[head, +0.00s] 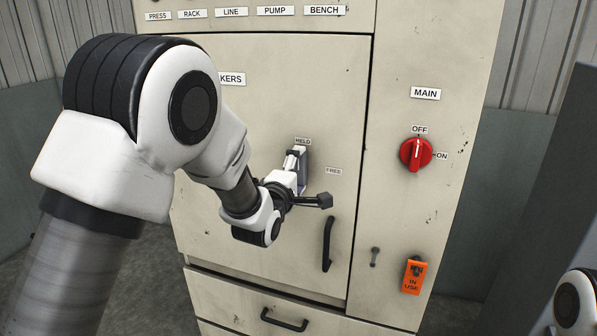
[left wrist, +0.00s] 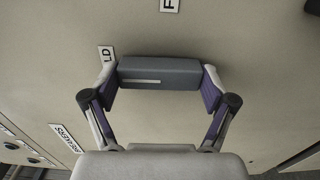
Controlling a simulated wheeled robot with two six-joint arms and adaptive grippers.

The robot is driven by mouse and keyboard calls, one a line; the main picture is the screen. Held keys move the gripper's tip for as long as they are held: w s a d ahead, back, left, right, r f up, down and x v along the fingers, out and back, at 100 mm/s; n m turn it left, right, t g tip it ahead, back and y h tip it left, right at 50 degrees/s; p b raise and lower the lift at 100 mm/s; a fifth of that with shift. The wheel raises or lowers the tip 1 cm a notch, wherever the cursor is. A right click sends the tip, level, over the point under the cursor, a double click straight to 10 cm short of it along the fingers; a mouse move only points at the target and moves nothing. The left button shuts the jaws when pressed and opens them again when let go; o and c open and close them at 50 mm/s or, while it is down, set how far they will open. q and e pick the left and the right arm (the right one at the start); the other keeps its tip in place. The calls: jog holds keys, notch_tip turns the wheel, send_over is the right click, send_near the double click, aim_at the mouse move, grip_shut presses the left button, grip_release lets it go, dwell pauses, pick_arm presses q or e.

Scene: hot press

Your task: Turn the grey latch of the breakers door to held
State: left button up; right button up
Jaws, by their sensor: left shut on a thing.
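The grey latch (head: 304,170) is on the breakers door (head: 290,90), mostly behind my left gripper in the head view. In the left wrist view the grey latch (left wrist: 160,72) is a dark grey bar with a white line along it, its line running toward the HELD label (left wrist: 106,56). In the head view the latch looks upright, just below the HELD label (head: 303,141). My left gripper (head: 297,168) is shut on the latch, with one finger pad at each end of the bar in the left wrist view. My right gripper is out of view.
The FREE label (head: 334,171) is right of the latch. A black door handle (head: 327,245) stands below. The red MAIN switch (head: 416,155) and an orange IN USE tag (head: 415,276) are on the right panel. A drawer handle (head: 284,321) is low down.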

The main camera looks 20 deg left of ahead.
pick_arm(q)
jog(key=o, duration=1)
jog(key=s, duration=1.2)
jog(key=shift+a, duration=0.25)
